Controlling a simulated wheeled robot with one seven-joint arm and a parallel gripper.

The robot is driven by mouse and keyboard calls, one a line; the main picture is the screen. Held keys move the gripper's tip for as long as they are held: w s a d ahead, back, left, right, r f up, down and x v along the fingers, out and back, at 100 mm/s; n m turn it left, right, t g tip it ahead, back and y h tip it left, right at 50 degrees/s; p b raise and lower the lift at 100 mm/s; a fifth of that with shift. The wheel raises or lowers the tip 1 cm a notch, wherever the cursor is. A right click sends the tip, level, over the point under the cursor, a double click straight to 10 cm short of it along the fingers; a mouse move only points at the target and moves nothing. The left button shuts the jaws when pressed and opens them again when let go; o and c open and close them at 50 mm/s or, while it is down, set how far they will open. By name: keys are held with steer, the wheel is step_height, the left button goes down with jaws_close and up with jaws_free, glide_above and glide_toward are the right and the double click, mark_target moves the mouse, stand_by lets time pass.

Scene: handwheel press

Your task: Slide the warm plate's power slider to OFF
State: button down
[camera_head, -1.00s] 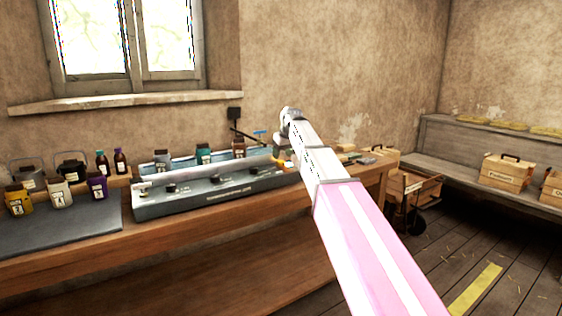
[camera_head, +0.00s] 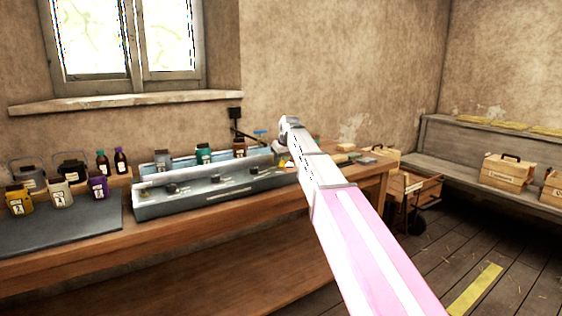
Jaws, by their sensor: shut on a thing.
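The warm plate (camera_head: 160,207) is a long blue-grey unit on the wooden bench, with several small dark knobs along its sloped front. My gripper (camera_head: 279,153) is at the far right end of this unit, mostly hidden behind my own white and pink arm. It is shut on a small part there, which I take to be the power slider. The slider itself and its OFF mark are too small and too covered to make out.
Small labelled jars (camera_head: 204,154) stand along the back of the warm plate. More jars and bottles stand left, by a dark mat (camera_head: 70,232). Small items lie on the bench right of my arm. A wooden cart (camera_head: 413,193) stands beyond the bench's right end.

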mark_target(287, 170)
steer(key=s+d, duration=0.2)
steer(key=s, duration=0.1)
steer(key=s+d, duration=0.1)
steer(key=s, duration=0.1)
steer(key=shift+d, duration=0.15)
steer(key=shift+w, duration=0.1)
steer(key=c, duration=0.8)
jaws_free()
steer(key=v, duration=1)
steer(key=shift+r, duration=0.35)
steer(key=shift+s, duration=0.25)
